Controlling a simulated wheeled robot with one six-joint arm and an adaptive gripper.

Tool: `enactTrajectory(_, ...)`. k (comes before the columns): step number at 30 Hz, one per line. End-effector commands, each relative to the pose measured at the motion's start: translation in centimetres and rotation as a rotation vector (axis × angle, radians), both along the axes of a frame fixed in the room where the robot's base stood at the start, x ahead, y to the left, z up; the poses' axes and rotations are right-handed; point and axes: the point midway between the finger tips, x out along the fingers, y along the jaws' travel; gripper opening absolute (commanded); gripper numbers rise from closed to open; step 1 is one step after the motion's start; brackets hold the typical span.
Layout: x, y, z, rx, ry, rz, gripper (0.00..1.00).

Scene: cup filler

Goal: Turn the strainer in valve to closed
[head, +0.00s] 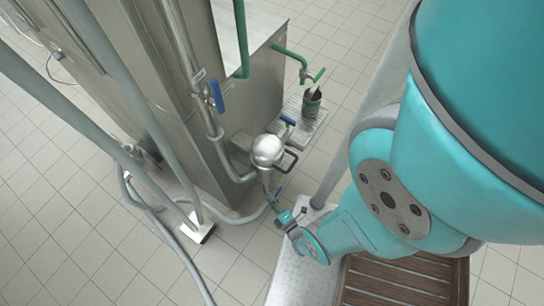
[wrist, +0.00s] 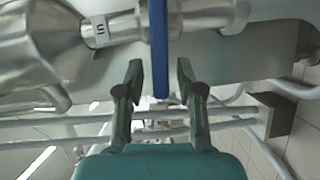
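The blue lever (wrist: 160,48) of a valve on a metal pipe (wrist: 205,20) shows in the wrist view. It stands crosswise to the pipe in this view. A tag (wrist: 99,30) on the pipe seems to read "IN". The silver strainer body (wrist: 45,45) is at the left, and it also shows in the head view (head: 267,150). My gripper (wrist: 157,75) is open, with a finger on each side of the lever's lower end and gaps on both sides. In the head view my gripper (head: 273,202) is just below the strainer, where the small lever (head: 279,190) is partly hidden.
A green tap (head: 317,75) stands above a dark cup (head: 312,102) on a metal tray (head: 297,128). Grey hoses (head: 150,212) lie on the tiled floor.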

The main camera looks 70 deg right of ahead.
Motion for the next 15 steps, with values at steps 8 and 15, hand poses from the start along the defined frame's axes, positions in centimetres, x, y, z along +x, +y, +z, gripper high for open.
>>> enactTrajectory(8, -0.1, 0.1, 0.0, 0.001, 0.001, -0.002, 0.41)
enactTrajectory(15, -1.3, 0.9, 0.0, 0.002, 0.001, -0.004, 0.41)
